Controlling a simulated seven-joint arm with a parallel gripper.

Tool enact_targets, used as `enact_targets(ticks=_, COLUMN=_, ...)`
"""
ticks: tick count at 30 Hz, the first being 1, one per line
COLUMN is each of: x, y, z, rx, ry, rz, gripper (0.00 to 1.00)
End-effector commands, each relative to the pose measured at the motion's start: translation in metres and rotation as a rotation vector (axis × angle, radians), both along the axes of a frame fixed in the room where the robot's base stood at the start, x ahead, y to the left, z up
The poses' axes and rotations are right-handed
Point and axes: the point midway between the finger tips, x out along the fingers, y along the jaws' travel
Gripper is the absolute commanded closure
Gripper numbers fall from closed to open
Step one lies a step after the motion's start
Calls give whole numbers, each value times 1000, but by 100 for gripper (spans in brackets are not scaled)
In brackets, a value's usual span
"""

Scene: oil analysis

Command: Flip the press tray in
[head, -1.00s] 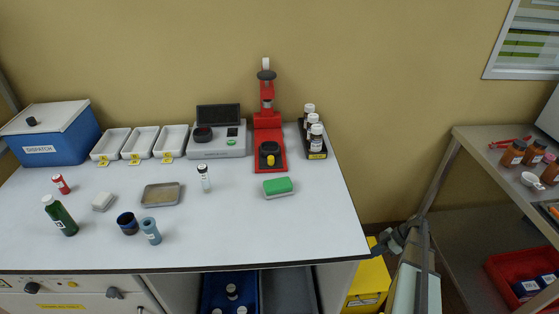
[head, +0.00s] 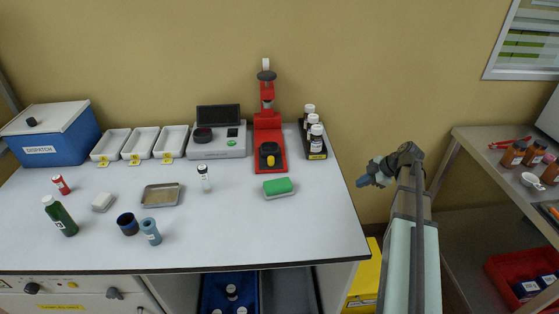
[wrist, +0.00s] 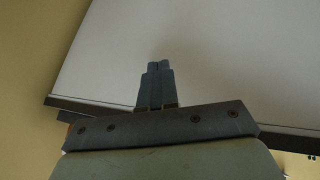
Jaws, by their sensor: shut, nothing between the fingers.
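The red press (head: 267,120) stands at the back of the bench, with an upright column and a flat base reaching toward the front. A dark round tray-like part with a yellow knob (head: 270,160) sits over its base. Whether this part is swung in or out is too small to tell. My gripper (head: 363,181) is in the air off the bench's right edge, to the right of the press and apart from it. Its blue fingers also show in the wrist view (wrist: 158,66), shut together and empty. The press does not show in the wrist view.
A black rack of bottles (head: 318,154) stands just right of the press, on my gripper's side. A green-and-white block (head: 278,188) lies in front of the press. A scale (head: 218,152) stands to its left. The bench's front right (head: 310,230) is clear.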

Motion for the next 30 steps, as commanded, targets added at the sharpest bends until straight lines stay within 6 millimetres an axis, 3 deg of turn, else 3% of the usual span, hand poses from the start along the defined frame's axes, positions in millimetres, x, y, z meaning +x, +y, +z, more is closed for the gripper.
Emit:
enact_targets(ticks=1, x=3, y=7, z=16, rx=-9, ry=-26, rz=4, gripper=100)
enact_targets(ticks=9, x=17, y=37, z=91, rx=-47, ry=-152, rz=18, gripper=100)
enact_targets(ticks=21, x=20, y=86, z=197, rx=-81, ry=-335, rz=38, gripper=100)
enact_targets(ticks=27, x=14, y=113, z=234, rx=-87, ry=-397, rz=63, gripper=100)
enact_targets(ticks=30, x=3, y=139, z=232, rx=-81, ry=-367, rz=119, gripper=100)
